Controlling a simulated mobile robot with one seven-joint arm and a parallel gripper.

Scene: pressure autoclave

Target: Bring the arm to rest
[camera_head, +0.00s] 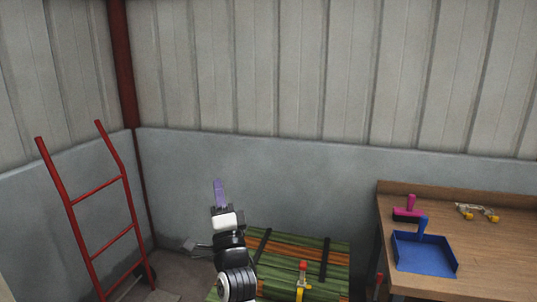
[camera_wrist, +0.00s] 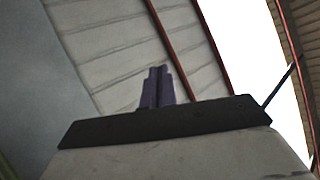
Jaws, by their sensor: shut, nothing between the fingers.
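My gripper (camera_head: 219,193) points upward in the head view, raised in front of the grey wall. Its purple fingers are together with nothing between them. In the wrist view the fingers (camera_wrist: 157,87) stand side by side, shut, with the wall panels and a bright gap behind them. My arm comes up from the bottom of the head view, in front of the left end of a green slatted crate. The gripper is apart from everything around it.
A red ladder-like frame (camera_head: 108,238) leans at the left. The green crate (camera_head: 330,251) has orange slats and black straps. A wooden bench (camera_head: 500,255) at the right holds a blue dustpan-like tray (camera_head: 425,256), a pink-handled tool (camera_head: 411,205) and a small yellow-ended fitting (camera_head: 477,212).

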